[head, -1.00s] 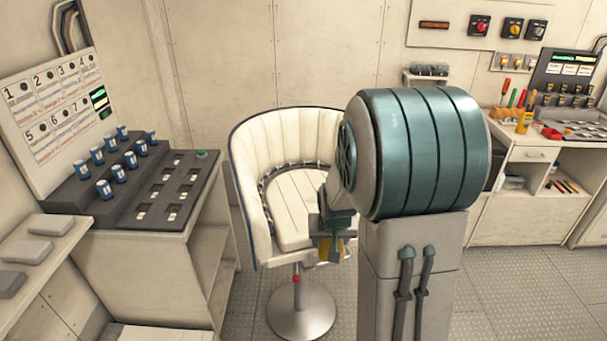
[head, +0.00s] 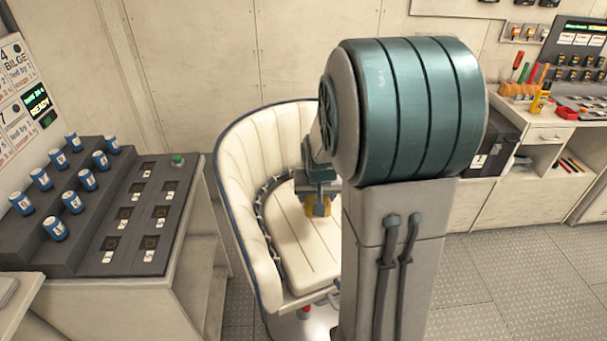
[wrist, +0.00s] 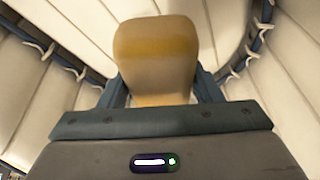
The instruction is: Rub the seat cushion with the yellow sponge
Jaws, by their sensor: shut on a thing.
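The seat cushion (head: 298,250) is the cream, seamed seat of a round-backed chair in the middle of the head view. My gripper (head: 318,207) is over the cushion, near the seat back, and is shut on the yellow sponge (head: 322,211). In the wrist view the sponge (wrist: 155,55) stands between the two fingers, pale tan with a yellow-brown band. The cream upholstery shows around it. I cannot tell whether the sponge touches the cushion. My arm hides the right side of the chair.
The chair's curved backrest (head: 240,180) with blue piping wraps around the seat. A console (head: 125,255) with several blue canisters stands close on the left. A workbench (head: 545,135) with tools is at the right. Open floor (head: 510,275) lies at the lower right.

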